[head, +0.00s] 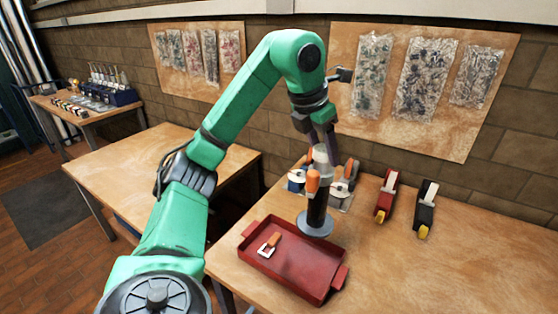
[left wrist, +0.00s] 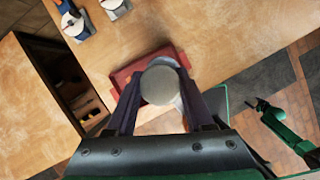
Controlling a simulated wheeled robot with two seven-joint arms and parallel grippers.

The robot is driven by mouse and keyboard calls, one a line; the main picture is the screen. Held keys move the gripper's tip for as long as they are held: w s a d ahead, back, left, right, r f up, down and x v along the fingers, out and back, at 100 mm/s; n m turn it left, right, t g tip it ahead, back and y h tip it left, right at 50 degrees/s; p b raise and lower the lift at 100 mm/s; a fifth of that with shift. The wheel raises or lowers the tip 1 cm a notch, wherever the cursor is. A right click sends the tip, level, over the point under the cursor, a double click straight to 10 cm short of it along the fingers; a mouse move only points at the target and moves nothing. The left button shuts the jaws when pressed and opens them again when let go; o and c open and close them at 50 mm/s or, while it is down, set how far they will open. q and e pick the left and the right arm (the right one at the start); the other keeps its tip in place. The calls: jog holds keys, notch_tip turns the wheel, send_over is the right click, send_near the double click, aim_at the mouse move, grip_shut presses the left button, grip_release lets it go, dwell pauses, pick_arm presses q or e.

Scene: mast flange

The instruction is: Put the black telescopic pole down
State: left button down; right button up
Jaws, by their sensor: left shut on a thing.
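The black telescopic pole (head: 317,208) is upright in the head view, with a round grey flange at its foot and an orange lever on its side. My left gripper (head: 322,145) points down and is shut on the upper part of the pole. In the left wrist view the pole's round grey top (left wrist: 160,86) sits between the two fingers (left wrist: 160,108). The flange overlaps the back rim of the red tray (head: 318,288) in the picture; I cannot tell whether it touches anything. My right gripper (left wrist: 263,105) shows only small in the left wrist view.
An orange-handled scraper (head: 270,245) lies in the tray. Behind the pole stand tape rolls (head: 342,186). A red tape dispenser (head: 386,196) and a black one (head: 425,210) stand to the right. The front right of the table (head: 440,275) is clear.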

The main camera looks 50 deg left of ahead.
aim_at(322, 190)
pick_arm(q)
jog(key=f+b, duration=0.1)
jog(key=f, duration=0.2)
jog(key=f+b, duration=0.1)
jog(key=f, duration=0.3)
jog(key=f+b, duration=0.2)
jog(key=f, duration=0.1)
jog(key=shift+w+d+f, duration=0.1)
jog(key=shift+d+f, duration=0.2)
jog(key=shift+d, duration=0.05)
notch_tip(322, 190, down, 9)
jog(key=shift+b, duration=1.05)
jog(key=shift+a+f, duration=0.1)
jog(key=shift+a, duration=0.1)
jog(key=shift+f, duration=0.15)
jog(key=shift+c, duration=1.4)
grip_release()
jog(key=shift+d, duration=0.1)
